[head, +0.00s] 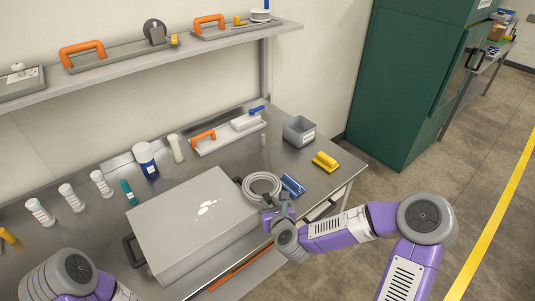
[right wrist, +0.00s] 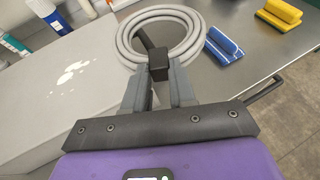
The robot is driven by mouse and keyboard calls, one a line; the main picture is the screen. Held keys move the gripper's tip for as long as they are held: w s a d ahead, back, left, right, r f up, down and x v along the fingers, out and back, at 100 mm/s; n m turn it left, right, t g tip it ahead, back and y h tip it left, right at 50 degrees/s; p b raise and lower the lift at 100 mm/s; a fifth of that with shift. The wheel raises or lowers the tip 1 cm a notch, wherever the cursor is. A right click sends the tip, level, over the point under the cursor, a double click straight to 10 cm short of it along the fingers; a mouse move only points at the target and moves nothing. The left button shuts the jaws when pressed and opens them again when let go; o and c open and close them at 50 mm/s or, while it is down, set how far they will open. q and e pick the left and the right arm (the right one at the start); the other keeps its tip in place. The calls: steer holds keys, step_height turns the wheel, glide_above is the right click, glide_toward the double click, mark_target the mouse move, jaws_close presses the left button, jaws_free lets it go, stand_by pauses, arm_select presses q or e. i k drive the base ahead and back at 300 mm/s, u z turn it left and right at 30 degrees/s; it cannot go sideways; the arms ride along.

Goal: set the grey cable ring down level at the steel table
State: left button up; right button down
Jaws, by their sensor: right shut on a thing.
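The grey cable ring (head: 246,188) is a flat coil of several turns at the right of the steel table (head: 226,165), beside the large grey case. It looks roughly level; I cannot tell whether it touches the table or hangs just above. In the right wrist view the ring (right wrist: 192,28) lies straight ahead of the fingers. My right gripper (head: 270,207) is shut at the ring's near side, on a dark block (right wrist: 158,66) that seems to belong to the ring. The fingers hide part of its near edge. My left gripper is out of view; only its arm shows at lower left.
The grey case (head: 190,228) fills the table left of the ring. A white tray (head: 228,137) stands behind. Some bare steel shows between them.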

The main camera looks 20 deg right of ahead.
mark_target(262, 145)
steer(key=z, duration=2.25)
steer(key=i, duration=3.1)
steer(key=u, duration=4.1)
steer(key=i, duration=0.55)
